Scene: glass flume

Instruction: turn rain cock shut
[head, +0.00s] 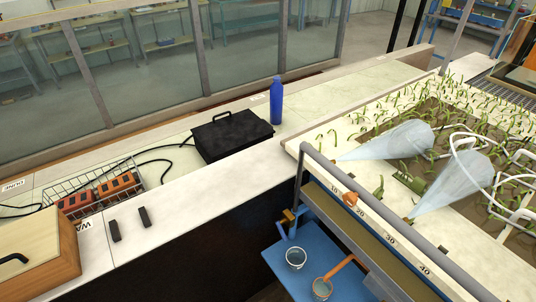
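Two pale blue cones of water spray (402,140) (455,180) show over the planted bed on the right. An orange knob (350,199) sits on the side of the flume by the grey rail. A small brass-coloured fitting with blue parts (288,216) sits lower, at the flume's near left end. Nothing shown marks which of these is the rain cock, and I cannot tell how either is turned. Neither of my grippers is in view.
A grey rail (385,222) runs along the flume's numbered edge. Below, a blue stand (275,258) holds a beaker (296,258) and an orange-handled cup (322,288).

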